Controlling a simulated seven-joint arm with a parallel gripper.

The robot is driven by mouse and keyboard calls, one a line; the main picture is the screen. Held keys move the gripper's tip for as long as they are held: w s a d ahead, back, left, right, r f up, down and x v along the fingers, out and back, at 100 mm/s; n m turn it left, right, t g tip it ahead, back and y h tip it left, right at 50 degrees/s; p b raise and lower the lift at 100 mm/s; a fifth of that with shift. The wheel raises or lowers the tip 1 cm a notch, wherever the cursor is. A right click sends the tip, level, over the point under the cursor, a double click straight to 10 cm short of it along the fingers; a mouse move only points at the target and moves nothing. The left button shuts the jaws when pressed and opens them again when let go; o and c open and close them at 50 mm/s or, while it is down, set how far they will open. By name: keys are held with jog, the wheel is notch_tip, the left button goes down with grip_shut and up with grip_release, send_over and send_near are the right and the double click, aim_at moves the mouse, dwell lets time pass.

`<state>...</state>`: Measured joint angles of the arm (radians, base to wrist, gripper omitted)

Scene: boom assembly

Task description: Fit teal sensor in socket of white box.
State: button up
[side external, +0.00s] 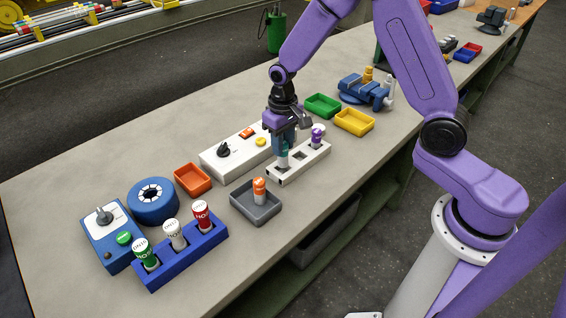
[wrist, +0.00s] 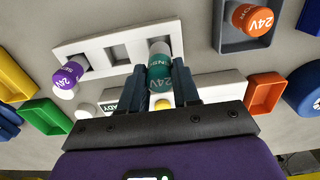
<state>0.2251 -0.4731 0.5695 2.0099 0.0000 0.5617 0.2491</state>
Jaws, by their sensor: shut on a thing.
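The teal sensor (side external: 284,153) is upright between the fingers of my gripper (side external: 285,143), which is shut on it. It is at the near left end of the white box (side external: 299,170). In the wrist view the teal sensor (wrist: 160,75) is between the two fingertips of my gripper (wrist: 159,82), and its white end is at the end socket of the white box (wrist: 95,44). I cannot tell how deep it sits. The middle socket (wrist: 118,54) is empty. A purple sensor (side external: 318,134) stands at the box's other end.
A white panel (side external: 222,158) with a knob and buttons lies just behind the box. A grey tray (side external: 246,209) with an orange-topped cylinder (side external: 259,190) is in front left. Green (side external: 322,105) and yellow (side external: 354,122) trays stand to the right.

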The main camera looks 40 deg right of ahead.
jog(key=shift+r, duration=1.55)
jog(key=w+d+r, duration=0.3)
jog(key=w+d, duration=0.8)
jog(key=w, duration=0.3)
jog(key=shift+f, duration=2.2)
jog(key=shift+f, duration=2.1)
jog(key=o, duration=1.1)
notch_tip(320, 180, up, 7)
